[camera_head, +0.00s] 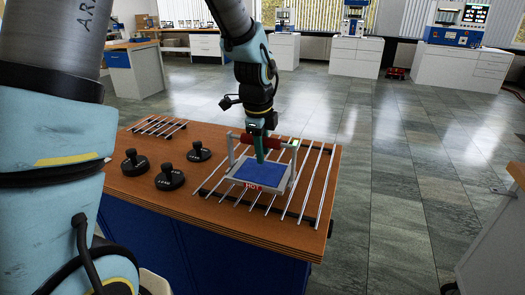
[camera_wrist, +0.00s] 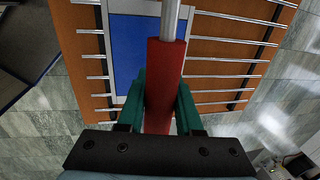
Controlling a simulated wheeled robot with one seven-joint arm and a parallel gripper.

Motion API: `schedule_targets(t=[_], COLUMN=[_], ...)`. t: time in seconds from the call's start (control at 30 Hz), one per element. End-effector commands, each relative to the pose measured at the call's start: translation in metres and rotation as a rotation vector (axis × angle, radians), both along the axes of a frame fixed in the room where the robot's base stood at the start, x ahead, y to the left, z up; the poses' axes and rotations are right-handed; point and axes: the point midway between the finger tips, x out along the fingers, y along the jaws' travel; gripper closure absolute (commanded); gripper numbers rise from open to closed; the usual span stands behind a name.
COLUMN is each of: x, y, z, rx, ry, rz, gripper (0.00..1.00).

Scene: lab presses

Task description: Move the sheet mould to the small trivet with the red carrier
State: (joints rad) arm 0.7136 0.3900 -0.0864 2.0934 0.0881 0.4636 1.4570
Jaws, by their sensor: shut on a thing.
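The sheet mould (camera_head: 262,173) is a flat blue plate in a grey frame marked HOT, at the large wire trivet (camera_head: 312,190). The carrier, with a red handle (camera_head: 275,142) and grey uprights, stands over it. My gripper (camera_head: 260,154) is shut on the red handle, its green fingers on either side of it. In the wrist view the handle (camera_wrist: 165,75) lies between the fingers, with the blue plate (camera_wrist: 133,45) beyond. I cannot tell whether the mould touches the bars. The small trivet (camera_head: 158,125) is empty at the table's back left.
Several black knobbed weights (camera_head: 168,178) stand on the wooden table (camera_head: 225,216) between the two trivets, left of the mould. The table's right edge is close to the large trivet. White cabinets with presses (camera_head: 455,50) stand at the far wall.

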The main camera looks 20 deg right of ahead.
Motion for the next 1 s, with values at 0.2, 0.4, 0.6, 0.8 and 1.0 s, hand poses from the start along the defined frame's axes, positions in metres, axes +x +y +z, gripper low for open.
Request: schedule_targets(t=[0.2, 0.4, 0.6, 0.8, 1.0], x=[0.001, 0.001, 0.001, 0.001, 0.001], y=[-0.001, -0.001, -0.001, -0.001, -0.001], z=[0.013, 0.02, 0.022, 0.022, 0.022], rx=[-0.003, -0.003, -0.003, -0.003, -0.003], ry=[-0.004, -0.004, -0.003, -0.004, -0.004], rz=[0.0, 0.0, 0.0, 0.0, 0.0], gripper=[1.0, 1.0, 1.0, 1.0, 1.0])
